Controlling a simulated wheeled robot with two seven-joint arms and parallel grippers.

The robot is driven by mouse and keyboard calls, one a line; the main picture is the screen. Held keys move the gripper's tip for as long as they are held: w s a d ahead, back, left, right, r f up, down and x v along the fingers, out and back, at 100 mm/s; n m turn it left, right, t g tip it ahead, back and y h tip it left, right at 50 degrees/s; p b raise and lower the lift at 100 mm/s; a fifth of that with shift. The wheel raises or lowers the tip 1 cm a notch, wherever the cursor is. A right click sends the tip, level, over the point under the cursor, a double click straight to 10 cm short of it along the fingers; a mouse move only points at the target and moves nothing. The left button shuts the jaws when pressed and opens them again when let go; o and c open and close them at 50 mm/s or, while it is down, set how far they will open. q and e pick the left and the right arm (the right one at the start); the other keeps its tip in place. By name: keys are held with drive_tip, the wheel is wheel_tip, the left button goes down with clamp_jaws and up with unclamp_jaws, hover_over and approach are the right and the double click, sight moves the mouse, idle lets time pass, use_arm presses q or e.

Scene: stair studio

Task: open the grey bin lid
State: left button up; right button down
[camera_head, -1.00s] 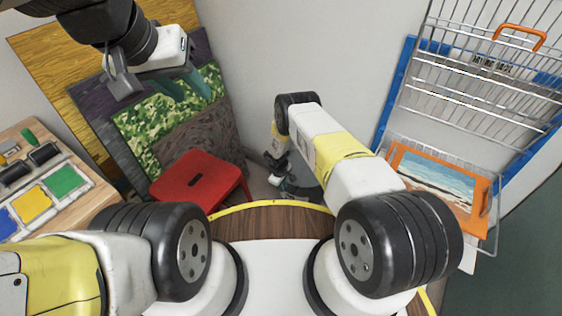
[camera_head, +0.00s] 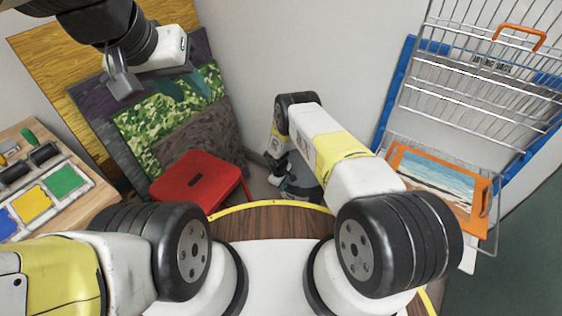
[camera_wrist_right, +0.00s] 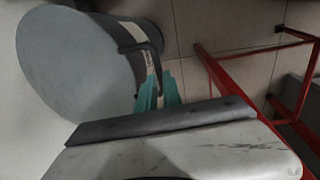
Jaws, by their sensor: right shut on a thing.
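The grey bin lid (camera_wrist_right: 70,62) shows as a large round grey face at the left of the right wrist view. A dark handle with a pale label (camera_wrist_right: 138,36) sits at its edge. The teal fingertips of my right gripper (camera_wrist_right: 158,92) are shut on this handle. I cannot tell how far the lid is raised. My left gripper (camera_head: 188,88) is open and empty at the upper left.
A red stool (camera_head: 198,178) stands left of the bin; its red legs (camera_wrist_right: 232,85) also show in the right wrist view. A wire rack (camera_head: 470,90) with an orange-framed picture (camera_head: 436,186) is at the right. A workbench (camera_head: 42,180) is at the left.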

idle(0.4)
drive_tip(key=w+d+r+g, duration=0.1)
drive_tip(key=w+d+r, duration=0.1)
drive_tip(key=r, duration=0.6)
drive_tip(key=w+d+r+g+y, duration=0.1)
drive_tip(key=w+d+r, duration=0.2)
drive_tip(key=r, duration=0.6)
drive_tip(key=shift+w+r+y, duration=0.25)
drive_tip(key=shift+w+y, duration=0.05)
drive_tip(key=shift+w, duration=0.5)
drive_tip(key=shift+d, duration=0.1)
drive_tip(key=c, duration=1.6)
unclamp_jaws()
drive_tip(key=shift+f, duration=0.1)
drive_tip(key=shift+o, duration=0.5)
drive_tip(key=shift+s, duration=0.1)
drive_tip(key=shift+a, duration=0.2)
wheel_tip(320, 180, up, 8)
drive_tip(key=shift+d+f, duration=0.15)
drive_tip(key=shift+d, duration=0.05)
